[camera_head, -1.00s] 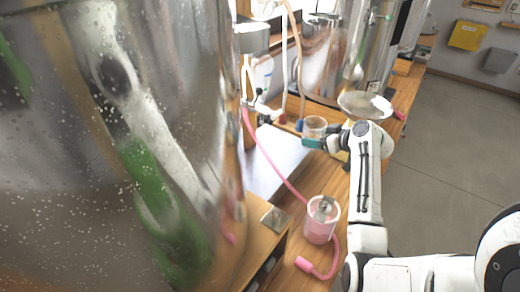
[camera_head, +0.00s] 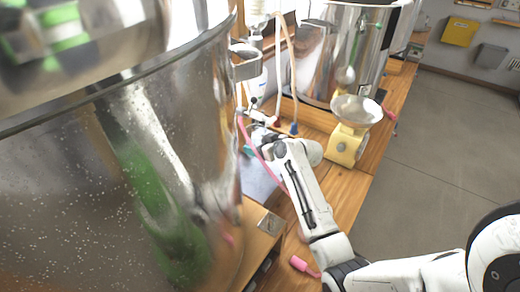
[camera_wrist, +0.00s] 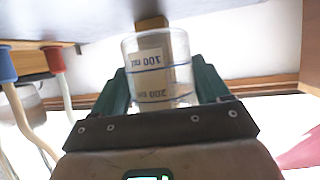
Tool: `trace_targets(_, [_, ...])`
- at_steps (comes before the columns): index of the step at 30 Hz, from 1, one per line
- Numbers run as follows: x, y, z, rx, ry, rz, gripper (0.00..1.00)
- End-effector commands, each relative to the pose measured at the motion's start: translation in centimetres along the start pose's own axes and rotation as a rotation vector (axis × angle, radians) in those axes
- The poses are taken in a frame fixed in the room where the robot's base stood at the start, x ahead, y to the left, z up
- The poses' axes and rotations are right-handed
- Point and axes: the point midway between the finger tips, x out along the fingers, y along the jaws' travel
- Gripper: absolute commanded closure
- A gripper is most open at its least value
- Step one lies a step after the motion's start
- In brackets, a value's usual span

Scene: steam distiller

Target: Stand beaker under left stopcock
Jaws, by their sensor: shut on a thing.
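The clear beaker, marked with blue lines and numbers, is between my gripper's teal fingers in the wrist view (camera_wrist: 158,72). My gripper (camera_wrist: 163,87) is shut on it, one finger on each side. In the head view, my gripper (camera_head: 250,150) is at the bench beside the large steel vessel, largely hidden by my arm. The beaker cannot be made out there. A white fitting with dark handles (camera_head: 257,115), apparently a stopcock, is just above my gripper. Which stopcock is the left one cannot be told, nor whether the beaker is under it.
The large steel vessel (camera_head: 110,170) fills the left side. A pink hose (camera_head: 257,152) runs close to my gripper. Hoses with a blue end (camera_head: 294,128) hang behind. A yellow scale (camera_head: 345,145) with a metal pan stands to the right. Some bare wooden bench (camera_head: 345,190) lies right of my arm.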

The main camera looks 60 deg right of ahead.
Motion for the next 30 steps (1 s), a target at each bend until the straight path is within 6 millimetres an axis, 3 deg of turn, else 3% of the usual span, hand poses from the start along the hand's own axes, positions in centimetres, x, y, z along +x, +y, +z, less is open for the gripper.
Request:
trace_targets(1, [0.2,0.3,1.1,0.007,-0.008,0.005,0.60])
trace_targets(6, [0.9,0.4,2.6,0.005,-0.004,0.006,0.60])
trace_targets(18, [1.2,0.3,3.2,0.004,-0.003,0.005,0.60])
trace_targets(19, [1.2,0.3,3.2,0.004,-0.004,0.005,0.24])
trace_targets(26, [1.2,0.3,3.1,0.004,-0.004,0.004,0.02])
trace_targets(30, [1.2,0.3,3.1,0.004,-0.004,0.004,0.00])
